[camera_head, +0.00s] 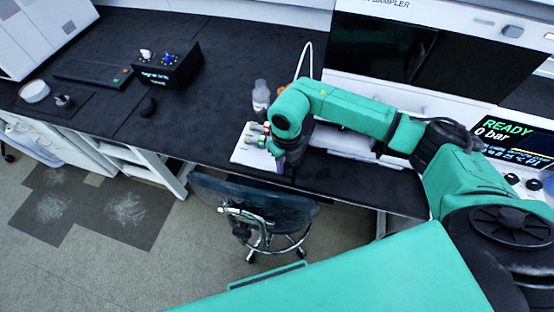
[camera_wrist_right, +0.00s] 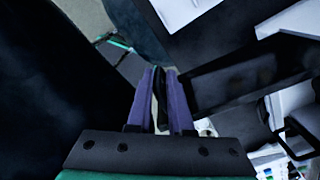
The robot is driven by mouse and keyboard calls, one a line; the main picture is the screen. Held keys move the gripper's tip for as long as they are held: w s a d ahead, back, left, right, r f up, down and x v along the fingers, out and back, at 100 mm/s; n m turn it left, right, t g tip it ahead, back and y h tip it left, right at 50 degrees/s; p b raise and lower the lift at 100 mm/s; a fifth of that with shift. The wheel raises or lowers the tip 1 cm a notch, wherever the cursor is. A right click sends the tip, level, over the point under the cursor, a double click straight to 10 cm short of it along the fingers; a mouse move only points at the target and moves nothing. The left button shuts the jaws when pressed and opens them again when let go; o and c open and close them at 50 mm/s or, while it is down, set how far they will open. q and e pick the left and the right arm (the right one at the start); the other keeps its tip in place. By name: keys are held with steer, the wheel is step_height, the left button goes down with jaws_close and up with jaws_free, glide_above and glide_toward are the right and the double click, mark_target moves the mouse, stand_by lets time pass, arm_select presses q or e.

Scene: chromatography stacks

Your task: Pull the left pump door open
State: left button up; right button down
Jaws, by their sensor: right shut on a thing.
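My right gripper (camera_head: 294,162) is at the front edge of the black bench, beside a white block (camera_head: 246,158) with coloured fittings. In the right wrist view its purple fingers (camera_wrist_right: 160,75) are closed on a narrow black piece (camera_wrist_right: 159,92). I cannot tell for sure whether this piece is the left pump door's handle or edge. A dark panel (camera_wrist_right: 245,72) lies just right of the fingers there. In the head view, my arm hides much of the instrument front behind it. My left gripper is out of view.
A dark chair (camera_head: 265,200) stands under the bench edge near my right gripper. A clear bottle (camera_head: 261,95) stands behind the white block. The sampler (camera_head: 378,50) and a READY screen (camera_head: 510,135) are at the right. A black box (camera_head: 168,66) sits on the left bench.

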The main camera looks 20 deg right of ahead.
steer(key=shift+s+d+n, duration=0.4)
steer(key=shift+s+n, duration=0.1)
steer(key=shift+s, duration=0.15)
steer(key=c, duration=1)
jaws_free()
steer(key=shift+o, duration=0.4)
steer(key=shift+a, duration=0.1)
steer(key=shift+r, duration=0.4)
step_height(320, 180, up, 14)
steer(key=b, duration=0.3)
steer(key=shift+f, duration=0.1)
